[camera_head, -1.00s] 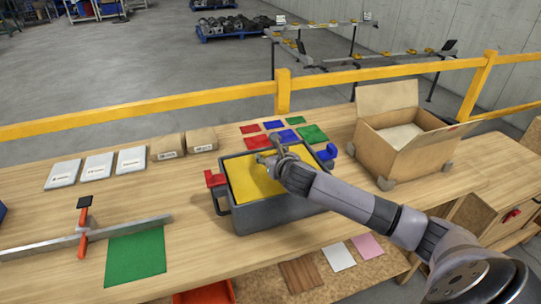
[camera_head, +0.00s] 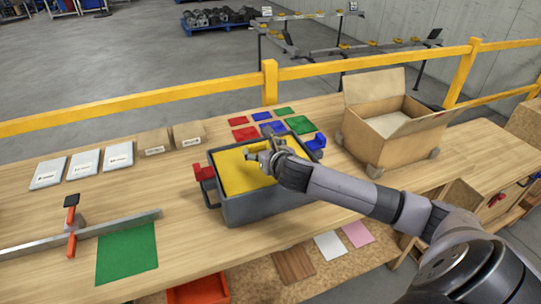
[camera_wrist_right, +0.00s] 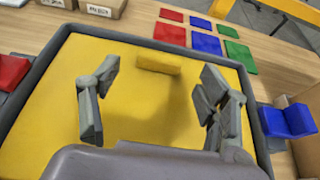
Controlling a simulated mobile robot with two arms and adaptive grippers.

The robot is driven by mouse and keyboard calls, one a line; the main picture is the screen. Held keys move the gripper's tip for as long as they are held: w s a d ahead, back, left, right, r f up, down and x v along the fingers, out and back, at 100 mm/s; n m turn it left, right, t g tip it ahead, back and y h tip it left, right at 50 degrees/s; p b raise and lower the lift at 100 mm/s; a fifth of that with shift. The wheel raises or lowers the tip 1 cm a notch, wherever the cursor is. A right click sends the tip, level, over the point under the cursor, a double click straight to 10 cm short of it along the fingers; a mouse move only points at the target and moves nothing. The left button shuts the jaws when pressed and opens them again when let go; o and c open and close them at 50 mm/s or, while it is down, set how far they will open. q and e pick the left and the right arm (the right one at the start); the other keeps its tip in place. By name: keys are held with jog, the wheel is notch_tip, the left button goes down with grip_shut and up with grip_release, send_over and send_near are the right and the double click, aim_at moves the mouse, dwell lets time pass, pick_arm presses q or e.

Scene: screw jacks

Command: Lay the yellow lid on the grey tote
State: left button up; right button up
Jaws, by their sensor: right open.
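The yellow lid (camera_head: 237,172) lies flat inside the rim of the grey tote (camera_head: 262,207) on the wooden bench. In the right wrist view the lid (camera_wrist_right: 140,115) fills the tote's opening, with the dark rim (camera_wrist_right: 40,85) around it. The lid's raised yellow grip bar (camera_wrist_right: 158,63) stands near its far edge. My right gripper (camera_head: 262,152) is over the lid. In the wrist view its fingers (camera_wrist_right: 158,105) are spread apart with nothing between them, and the bar shows beyond them. My left gripper is not in view.
A red clip (camera_head: 204,173) and a blue clip (camera_head: 316,142) sit at the tote's sides. An open cardboard box (camera_head: 385,140) stands to the right. Coloured squares (camera_head: 272,127) lie behind the tote. A green sheet (camera_head: 127,252) and a metal bar (camera_head: 110,229) lie at left.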

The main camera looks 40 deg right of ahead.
jog(key=v, duration=0.8)
jog(key=shift+s+r+b, duration=0.1)
jog(key=shift+s+b, duration=0.1)
jog(key=shift+b, duration=0.15)
